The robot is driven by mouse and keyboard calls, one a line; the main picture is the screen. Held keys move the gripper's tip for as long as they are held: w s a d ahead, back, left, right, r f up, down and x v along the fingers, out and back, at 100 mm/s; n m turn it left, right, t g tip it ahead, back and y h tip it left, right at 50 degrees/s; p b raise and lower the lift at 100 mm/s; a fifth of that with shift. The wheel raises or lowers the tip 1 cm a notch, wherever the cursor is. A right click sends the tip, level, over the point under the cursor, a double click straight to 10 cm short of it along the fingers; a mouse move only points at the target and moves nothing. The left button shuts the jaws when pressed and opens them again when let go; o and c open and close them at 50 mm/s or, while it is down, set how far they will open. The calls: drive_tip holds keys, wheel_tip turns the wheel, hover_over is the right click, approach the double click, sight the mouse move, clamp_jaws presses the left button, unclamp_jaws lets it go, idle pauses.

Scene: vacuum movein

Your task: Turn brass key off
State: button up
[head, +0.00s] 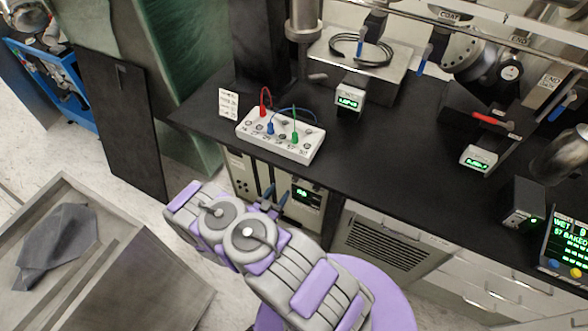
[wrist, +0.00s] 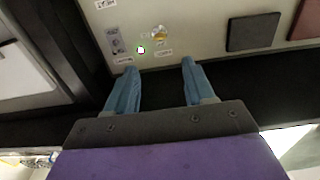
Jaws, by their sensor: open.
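A small brass key (wrist: 158,33) shows in the wrist view on a pale panel (wrist: 195,35), at the upper middle. In the head view my gripper (head: 275,194) is by the front of the pale unit under the bench (head: 306,208). The key cannot be made out there.
A black bench (head: 390,150) runs above the unit. On it stand a white box with coloured leads (head: 280,138) and a small green display (head: 349,98). A vented cabinet front (head: 385,245) is to the right. A steel cart (head: 105,240) is at left.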

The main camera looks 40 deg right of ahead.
drive_tip(key=b+x, duration=0.3)
drive_tip(key=x, duration=1)
clamp_jaws()
idle(0.4)
